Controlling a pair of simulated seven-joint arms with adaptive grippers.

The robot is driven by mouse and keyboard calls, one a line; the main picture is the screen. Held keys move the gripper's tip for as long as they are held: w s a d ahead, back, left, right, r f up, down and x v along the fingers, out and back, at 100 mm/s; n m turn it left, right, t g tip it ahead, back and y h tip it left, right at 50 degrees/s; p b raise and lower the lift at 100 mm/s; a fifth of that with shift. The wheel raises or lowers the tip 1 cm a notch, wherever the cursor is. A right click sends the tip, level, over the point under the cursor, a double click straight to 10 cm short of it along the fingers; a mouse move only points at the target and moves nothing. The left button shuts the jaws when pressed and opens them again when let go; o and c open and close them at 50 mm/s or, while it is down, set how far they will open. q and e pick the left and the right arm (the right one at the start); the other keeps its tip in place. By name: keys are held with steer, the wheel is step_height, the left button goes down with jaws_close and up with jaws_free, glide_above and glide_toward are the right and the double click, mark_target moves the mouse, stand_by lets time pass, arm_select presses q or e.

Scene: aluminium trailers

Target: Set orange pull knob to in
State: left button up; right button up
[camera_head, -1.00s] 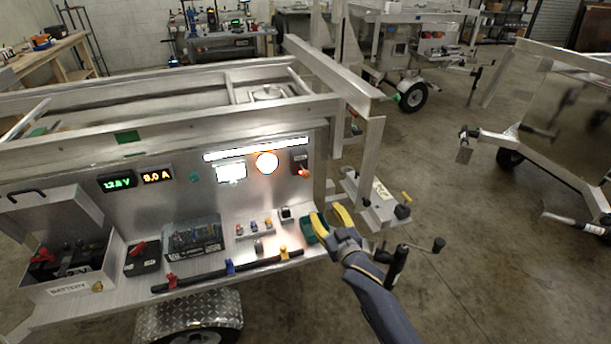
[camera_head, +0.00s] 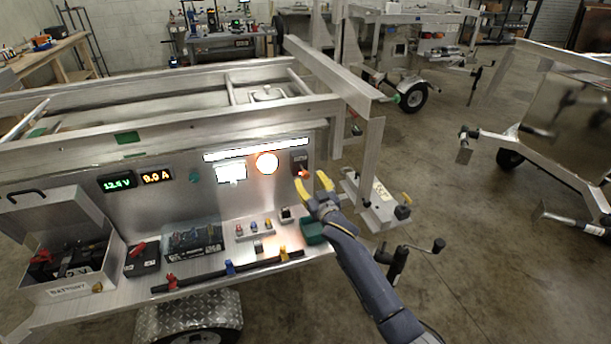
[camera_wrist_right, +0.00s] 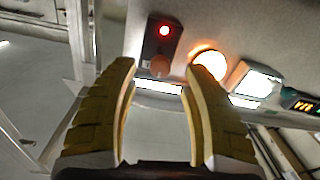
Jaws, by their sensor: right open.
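The orange pull knob (camera_head: 304,173) is on a dark switch plate (camera_head: 299,158) at the right end of the trailer's upright panel. In the right wrist view the knob (camera_wrist_right: 160,66) faces the camera below a lit red lamp (camera_wrist_right: 165,30), and it lies beyond and between the fingertips. How far it is pulled out cannot be told. My right gripper (camera_head: 315,184) is open and empty, with yellow fingers just below and to the right of the knob, apart from it. It also shows in the right wrist view (camera_wrist_right: 160,75). My left gripper is not in view.
A bright round lamp (camera_head: 267,163) and a white screen (camera_head: 231,172) are left of the plate. A green box (camera_head: 312,231) and small colored switches (camera_head: 254,227) stand on the shelf below. A frame post (camera_head: 371,160) rises to the right.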

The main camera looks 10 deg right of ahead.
mark_target(307, 177)
steer(key=shift+w+a, duration=0.15)
steer(key=shift+w, duration=0.9)
steer(key=shift+w+a, duration=0.15)
steer(key=shift+w, duration=0.85)
jaws_close()
